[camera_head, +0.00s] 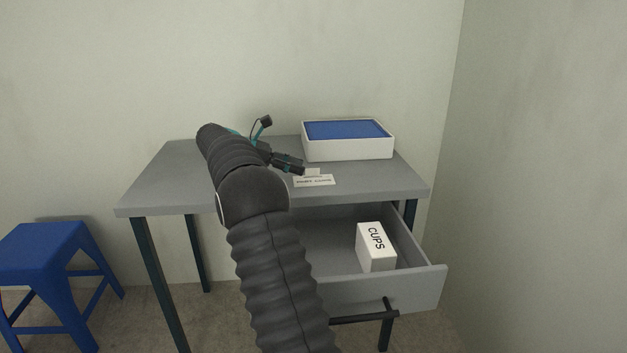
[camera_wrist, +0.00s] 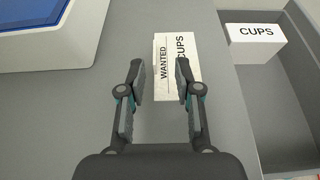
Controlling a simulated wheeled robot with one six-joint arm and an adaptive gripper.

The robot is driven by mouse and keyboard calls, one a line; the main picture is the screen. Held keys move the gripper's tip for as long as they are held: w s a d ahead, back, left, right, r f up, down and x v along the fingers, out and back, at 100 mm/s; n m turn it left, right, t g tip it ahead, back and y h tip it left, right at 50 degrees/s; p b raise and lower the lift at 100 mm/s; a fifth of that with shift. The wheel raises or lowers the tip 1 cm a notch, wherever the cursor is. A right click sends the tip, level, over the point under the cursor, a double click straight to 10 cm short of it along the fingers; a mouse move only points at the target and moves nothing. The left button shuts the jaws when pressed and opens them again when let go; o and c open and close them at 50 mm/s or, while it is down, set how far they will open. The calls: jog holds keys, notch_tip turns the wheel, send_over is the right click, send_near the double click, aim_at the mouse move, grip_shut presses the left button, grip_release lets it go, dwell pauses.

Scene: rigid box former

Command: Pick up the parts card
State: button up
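The parts card (camera_head: 314,181) is a small white card on the grey table top, near its front edge. In the wrist view the card (camera_wrist: 188,87) reads "WANTED" and "CUPS" in black, printed sideways. My gripper (camera_wrist: 160,76) is open, its two fingers apart with nothing held between them. The right fingertip overlaps the card in the picture and the left one lies just left of it. Whether they touch the card I cannot tell. In the head view my gripper (camera_head: 290,164) is just behind and left of the card, low over the table.
A white box with a blue top (camera_head: 348,147) stands at the back right of the table (camera_head: 165,185). The drawer (camera_head: 425,266) below is open and holds a white box labelled "CUPS" (camera_head: 375,250). A blue stool (camera_head: 42,246) stands at the left.

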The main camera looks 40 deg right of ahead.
aim_at(314, 177)
jog(key=x, duration=0.5)
jog(key=shift+w+d+r, duration=0.2)
jog(key=shift+w+d, duration=0.05)
grip_shut()
